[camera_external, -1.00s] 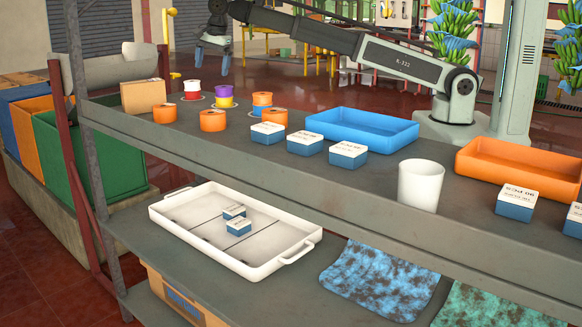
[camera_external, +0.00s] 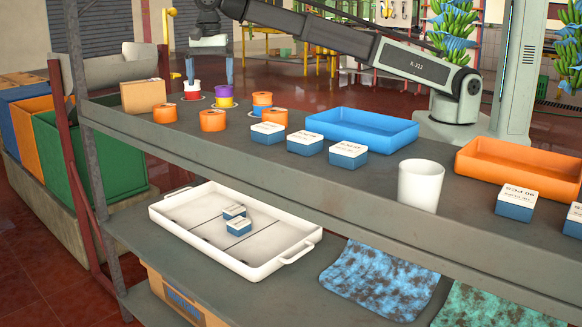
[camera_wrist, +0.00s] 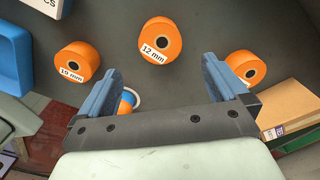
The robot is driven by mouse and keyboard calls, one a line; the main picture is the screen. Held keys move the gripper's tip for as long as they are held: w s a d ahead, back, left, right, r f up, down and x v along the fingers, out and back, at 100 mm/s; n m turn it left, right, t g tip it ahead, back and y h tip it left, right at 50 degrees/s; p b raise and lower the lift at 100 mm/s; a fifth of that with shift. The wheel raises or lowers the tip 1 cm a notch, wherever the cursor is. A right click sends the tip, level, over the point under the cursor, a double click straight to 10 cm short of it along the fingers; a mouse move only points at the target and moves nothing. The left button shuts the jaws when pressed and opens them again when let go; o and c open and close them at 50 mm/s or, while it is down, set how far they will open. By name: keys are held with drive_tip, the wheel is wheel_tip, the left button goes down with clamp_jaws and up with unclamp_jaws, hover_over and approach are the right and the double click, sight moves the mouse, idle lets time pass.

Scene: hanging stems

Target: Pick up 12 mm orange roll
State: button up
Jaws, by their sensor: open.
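The orange roll labelled 12 mm (camera_wrist: 160,40) stands at the top middle of the wrist view, ahead of my fingertips and apart from them. In the external view it appears to be the middle roll of the front orange row (camera_external: 212,121). My gripper (camera_wrist: 161,76) is open and empty, its two blue fingers spread. In the external view my gripper (camera_external: 210,80) points down above the back of the shelf, over the red and purple rolls.
A 19 mm orange roll (camera_wrist: 76,63) lies left and another orange roll (camera_wrist: 245,68) right, partly behind a finger. A cardboard box (camera_external: 143,96) and blue tray (camera_external: 363,128) flank the rolls.

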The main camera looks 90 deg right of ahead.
sight(213, 112)
drive_tip(key=shift+f, duration=5.55)
drive_tip(key=c, duration=1.1)
drive_tip(key=shift+r, duration=0.15)
